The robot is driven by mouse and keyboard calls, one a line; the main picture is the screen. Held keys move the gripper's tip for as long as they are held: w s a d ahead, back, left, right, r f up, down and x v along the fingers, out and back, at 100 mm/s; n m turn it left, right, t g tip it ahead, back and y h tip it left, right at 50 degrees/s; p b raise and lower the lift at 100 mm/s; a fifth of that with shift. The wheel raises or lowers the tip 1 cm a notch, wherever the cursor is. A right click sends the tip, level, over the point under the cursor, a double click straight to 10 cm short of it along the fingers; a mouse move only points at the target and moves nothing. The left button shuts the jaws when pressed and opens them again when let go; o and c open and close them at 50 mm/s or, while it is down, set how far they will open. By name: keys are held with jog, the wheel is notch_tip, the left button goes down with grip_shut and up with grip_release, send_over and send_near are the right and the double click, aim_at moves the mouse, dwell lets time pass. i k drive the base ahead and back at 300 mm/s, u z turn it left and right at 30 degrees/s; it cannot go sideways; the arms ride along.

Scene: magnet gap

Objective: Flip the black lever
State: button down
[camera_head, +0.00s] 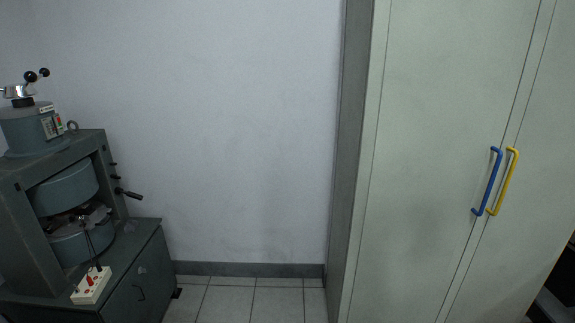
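A grey-green magnet machine (17,215) stands at the left on a low cabinet. A black-handled lever (130,195) sticks out to the right from the side of its frame, tilted slightly downward. Smaller black pegs (114,170) stand out above it on the same side. On the machine's top unit, two black ball knobs (37,75) sit on short rods. The view does not settle which of these is the black lever. My gripper and arm are not in view.
A white box (91,286) with red and black plugs sits on the low cabinet (138,280). A tall pale cabinet (430,150) with a blue handle (487,182) and a yellow handle (504,182) fills the right. Tiled floor (255,300) lies clear between them.

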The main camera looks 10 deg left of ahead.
aim_at(131, 195)
jog(key=u, duration=0.25)
jog(key=i, duration=1.15)
jog(key=u, duration=0.9)
jog(key=i, duration=1.2)
jog(key=u, duration=0.8)
jog(key=i, duration=0.5)
jog(key=u, duration=0.15)
